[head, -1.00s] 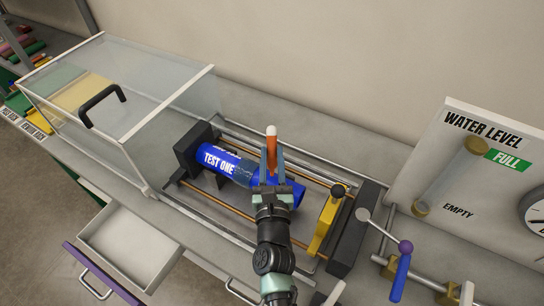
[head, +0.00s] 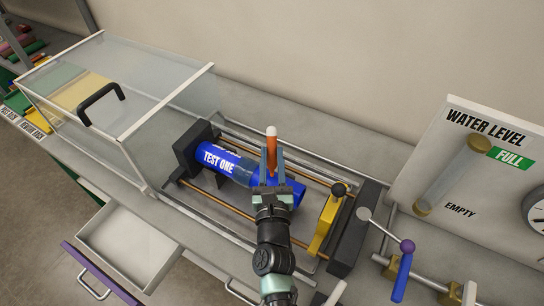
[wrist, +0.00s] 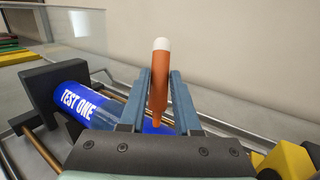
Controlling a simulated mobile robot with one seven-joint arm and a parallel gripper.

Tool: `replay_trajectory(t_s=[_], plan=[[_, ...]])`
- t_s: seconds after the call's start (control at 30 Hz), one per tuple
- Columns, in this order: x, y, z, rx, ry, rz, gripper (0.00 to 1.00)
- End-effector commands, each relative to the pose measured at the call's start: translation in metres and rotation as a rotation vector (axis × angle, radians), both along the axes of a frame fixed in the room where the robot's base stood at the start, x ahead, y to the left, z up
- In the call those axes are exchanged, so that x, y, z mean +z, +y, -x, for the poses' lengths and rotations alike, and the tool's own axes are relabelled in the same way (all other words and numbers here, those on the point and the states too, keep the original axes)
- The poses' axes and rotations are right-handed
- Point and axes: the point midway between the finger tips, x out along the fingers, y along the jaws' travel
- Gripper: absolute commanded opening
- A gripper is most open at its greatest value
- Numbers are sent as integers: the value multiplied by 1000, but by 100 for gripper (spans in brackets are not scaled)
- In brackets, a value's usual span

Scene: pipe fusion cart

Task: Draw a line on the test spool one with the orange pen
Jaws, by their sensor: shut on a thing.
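The test spool one is a blue cylinder (head: 222,160) with white "TEST ONE" lettering, lying in the cart's frame; it also shows in the wrist view (wrist: 78,103). My gripper (head: 271,165) is above the spool's right part and hides some of it. It is shut on the orange pen (head: 272,148), which stands roughly upright with its white end up. In the wrist view the pen (wrist: 159,80) sits between the two fingers, its lower end in front of the blue surface. I cannot tell whether the tip touches the spool.
A black end block (head: 196,147) holds the spool's left end. A yellow clamp (head: 327,222) and a dark block (head: 355,230) stand at right. A clear cover (head: 130,80) is at left, an open drawer (head: 130,245) below. The water level panel (head: 480,165) is far right.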

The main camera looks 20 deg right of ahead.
Motion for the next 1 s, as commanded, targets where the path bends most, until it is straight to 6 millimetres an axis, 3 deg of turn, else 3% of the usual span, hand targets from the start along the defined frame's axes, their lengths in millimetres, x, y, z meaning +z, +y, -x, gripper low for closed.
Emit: replay_trajectory(t_s=[1.0], plan=[[-5, 0, 0, 0, 0, 0, 0]])
